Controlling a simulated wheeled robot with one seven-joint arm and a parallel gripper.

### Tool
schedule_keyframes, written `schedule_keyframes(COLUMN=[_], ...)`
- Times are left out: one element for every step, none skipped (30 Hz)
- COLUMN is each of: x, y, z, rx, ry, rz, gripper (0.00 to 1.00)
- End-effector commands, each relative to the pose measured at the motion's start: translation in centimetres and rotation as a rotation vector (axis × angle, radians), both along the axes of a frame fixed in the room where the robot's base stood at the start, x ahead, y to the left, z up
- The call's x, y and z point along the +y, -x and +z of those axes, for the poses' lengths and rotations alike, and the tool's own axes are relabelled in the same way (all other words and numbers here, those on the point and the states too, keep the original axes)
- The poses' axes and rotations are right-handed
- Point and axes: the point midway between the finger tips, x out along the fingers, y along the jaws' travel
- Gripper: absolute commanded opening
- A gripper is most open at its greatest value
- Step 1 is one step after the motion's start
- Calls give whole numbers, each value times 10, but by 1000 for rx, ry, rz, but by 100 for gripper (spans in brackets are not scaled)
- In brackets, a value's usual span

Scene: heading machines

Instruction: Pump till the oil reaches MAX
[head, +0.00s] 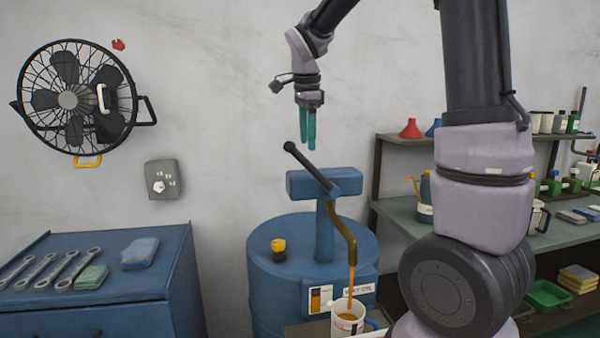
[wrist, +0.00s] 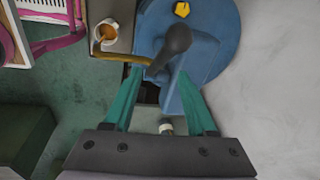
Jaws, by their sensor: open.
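A blue drum (head: 262,280) carries a blue pump (head: 324,230) with a black lever (head: 308,166) that slants up to the left and ends in a round knob. A brass spout (head: 345,235) bends down, and a thin amber stream runs from it into a white mug (head: 346,318). Amber oil shows in the mug, also in the wrist view (wrist: 105,34); I cannot make out a MAX mark. My gripper (head: 307,143) has teal fingers, points down just above the lever's knob, and is open and empty. In the wrist view the knob (wrist: 177,38) lies just beyond the fingertips (wrist: 158,74).
A blue cabinet (head: 110,313) with several wrenches and folded cloths stands at left. A fan (head: 70,100) hangs on the wall. Shelves (head: 400,225) with funnels, bottles and cans stand at right, partly behind my arm. Air above the drum's left side is free.

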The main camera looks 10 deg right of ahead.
Motion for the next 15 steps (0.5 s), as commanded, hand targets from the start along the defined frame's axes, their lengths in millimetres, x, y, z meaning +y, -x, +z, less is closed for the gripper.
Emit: schedule_keyframes(x=[0,0,0,0,0,1,1,1,1,1,0,0,0,0,0], y=[0,0,1,1,1,1,1,1,0,0,0,-1,-2,-2,-3], z=[0,1,1,1,1,0,-2,-4,-8,-11,-16,-23,-28,-34,-42], rx=[10,15,21,25,28,31,33,34,34,35,35,36,35,36,36], ry=[-29,-46,-62,-71,-78,-85,-87,-88,-88,-87,-87,-86,-86,-85,-85], rz=[-84,-131,-180,-209,-230,-250,-256,-260,-260,-261,-260,-260,-259,-259,-257], gripper=[57,57,57,57,57,57,57,57,57,57,57,57,57,57,57])
